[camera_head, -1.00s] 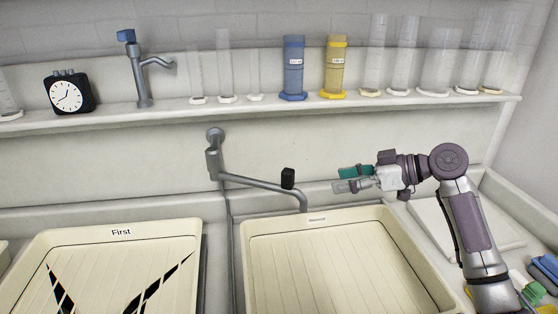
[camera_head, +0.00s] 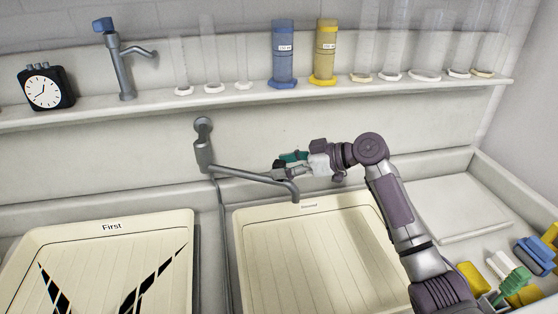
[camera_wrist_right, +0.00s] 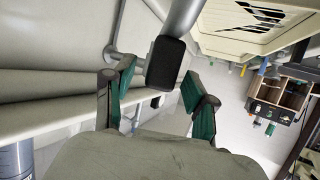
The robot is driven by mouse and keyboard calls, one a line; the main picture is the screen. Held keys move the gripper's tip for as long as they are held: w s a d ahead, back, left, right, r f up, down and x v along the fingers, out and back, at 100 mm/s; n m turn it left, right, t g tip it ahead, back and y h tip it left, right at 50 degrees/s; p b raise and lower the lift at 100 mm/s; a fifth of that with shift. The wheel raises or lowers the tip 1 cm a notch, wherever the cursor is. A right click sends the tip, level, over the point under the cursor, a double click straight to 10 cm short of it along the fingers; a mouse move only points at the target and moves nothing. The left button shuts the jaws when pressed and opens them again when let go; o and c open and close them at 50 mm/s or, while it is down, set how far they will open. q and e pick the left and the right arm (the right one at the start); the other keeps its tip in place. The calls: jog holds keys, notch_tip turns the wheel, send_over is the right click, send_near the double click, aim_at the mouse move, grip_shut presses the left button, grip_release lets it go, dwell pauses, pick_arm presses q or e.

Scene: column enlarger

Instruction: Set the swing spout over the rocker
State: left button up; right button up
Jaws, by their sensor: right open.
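The grey swing spout (camera_head: 245,174) comes off a wall mount and slants down to the right, its bent end above the back edge of the tray labelled Second (camera_head: 300,260). A black knob stands on the spout; in the right wrist view the knob (camera_wrist_right: 166,63) shows between and beyond the green finger pads. My right gripper (camera_head: 284,163) is open at the knob, fingers pointing left. Whether a pad touches the knob I cannot tell. The tray labelled First (camera_head: 110,226) lies to the left. I cannot tell which part is the rocker. My left gripper is not in view.
A shelf (camera_head: 150,112) above holds a clock (camera_head: 45,87), a blue-handled tap (camera_head: 118,60) and several cylinders, including a blue one (camera_head: 284,55) and a yellow one (camera_head: 325,52). Coloured items (camera_head: 515,280) lie at lower right, close to my right arm.

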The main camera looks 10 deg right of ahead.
jog(key=shift+x, duration=0.8)
grip_shut()
